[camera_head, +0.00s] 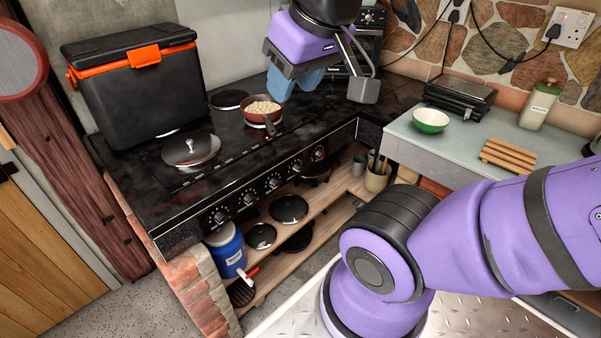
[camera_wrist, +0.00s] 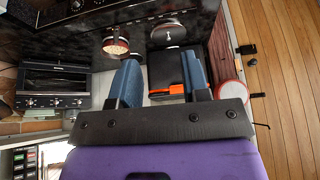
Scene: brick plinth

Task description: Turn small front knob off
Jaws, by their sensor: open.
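The black stove (camera_head: 150,213) has a row of several knobs along its front edge, among them a knob at the near left end (camera_head: 220,217), a middle knob (camera_head: 273,184) and one at the far right end (camera_head: 319,153). I cannot tell which is the small one or how each is turned. My gripper (camera_head: 296,84) is open and empty, high over the back right of the stove and apart from the front knobs. In the wrist view its blue fingers (camera_wrist: 162,78) stand wide apart, and a knob (camera_wrist: 76,5) shows at the top edge.
On the stove are a pan of beans (camera_head: 263,108), a lidded hotplate (camera_head: 190,149) and a black box with orange trim (camera_head: 135,90). A small oven (camera_wrist: 54,86) stands near my gripper. A green bowl (camera_head: 431,120) sits on the right counter. The stove's front is clear.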

